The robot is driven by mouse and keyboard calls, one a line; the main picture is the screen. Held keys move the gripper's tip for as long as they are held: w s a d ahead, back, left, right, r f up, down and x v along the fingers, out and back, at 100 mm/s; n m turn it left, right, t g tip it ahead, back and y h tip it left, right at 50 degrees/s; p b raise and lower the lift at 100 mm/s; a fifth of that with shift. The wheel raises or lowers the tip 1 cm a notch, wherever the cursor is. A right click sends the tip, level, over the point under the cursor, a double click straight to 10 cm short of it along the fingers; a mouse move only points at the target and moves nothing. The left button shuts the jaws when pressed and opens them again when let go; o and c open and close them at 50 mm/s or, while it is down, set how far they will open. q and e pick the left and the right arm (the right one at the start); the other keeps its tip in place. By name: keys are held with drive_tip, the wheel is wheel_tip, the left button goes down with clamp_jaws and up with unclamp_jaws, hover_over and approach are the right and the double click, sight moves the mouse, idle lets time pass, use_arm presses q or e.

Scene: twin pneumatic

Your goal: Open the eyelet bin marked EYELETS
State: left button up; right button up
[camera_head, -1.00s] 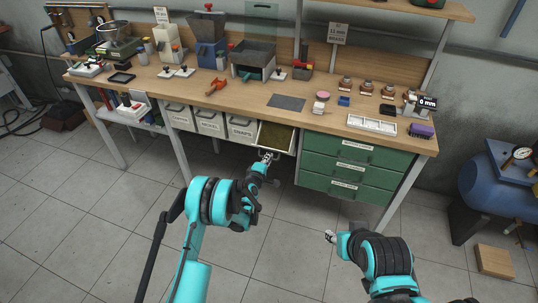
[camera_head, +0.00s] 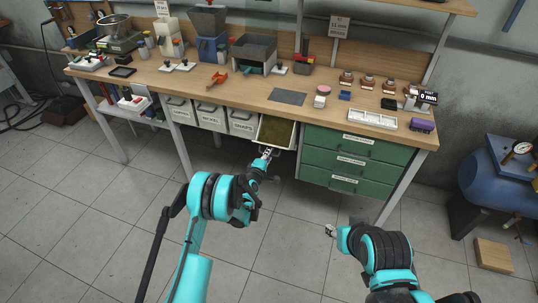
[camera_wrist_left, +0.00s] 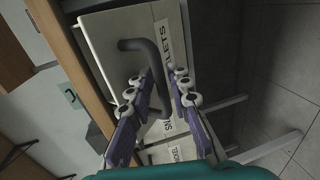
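The eyelet bin (camera_head: 294,137) is pulled out from under the bench, beside the green drawers, and its yellowish inside shows from above. Its pale front fills the upper part of the left wrist view, with a partly hidden label (camera_wrist_left: 165,38) ending in "LETS". Its dark bent handle (camera_wrist_left: 138,44) stands out from that front. My left gripper (camera_head: 265,154) is at the bin front; in the left wrist view its fingers (camera_wrist_left: 161,82) lie close along both sides of the handle and appear shut on it. My right gripper (camera_head: 330,231) hangs low, away from the bench; its fingers are too small to read.
Several closed white bins (camera_head: 211,117) stand left of the open one. Green drawers (camera_head: 357,158) are shut to its right. The bench top (camera_head: 240,90) above carries tools and small parts. A blue tank (camera_head: 492,185) and a wooden block (camera_head: 494,254) are at the far right. Floor before the bench is clear.

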use_arm(q)
drive_tip(key=v, duration=0.7)
drive_tip(key=shift+s, duration=0.25)
drive_tip(key=shift+a+r, duration=0.1)
drive_tip(key=shift+r, duration=0.05)
drive_tip(key=s+a+r+m+g, duration=0.2)
drive_tip(key=s+r+m, duration=0.15)
drive_tip(key=r, duration=0.85)
drive_tip(key=s+a+r+m+g+y, duration=0.15)
drive_tip(key=s+a+r+m, duration=0.3)
drive_tip(key=s+r, duration=0.5)
drive_tip(key=s+a+m+g+y, duration=0.1)
drive_tip(key=s+a+m+g, duration=0.1)
drive_tip(key=s, duration=1.1)
drive_tip(key=s+a+f+m+g+y, duration=0.1)
drive_tip(key=s+a+m, duration=0.3)
drive_tip(key=s, duration=1)
drive_tip(key=shift+a+f+g+y, duration=0.25)
drive_tip(key=shift+a+g+y, duration=0.4)
drive_tip(key=shift+a, duration=0.15)
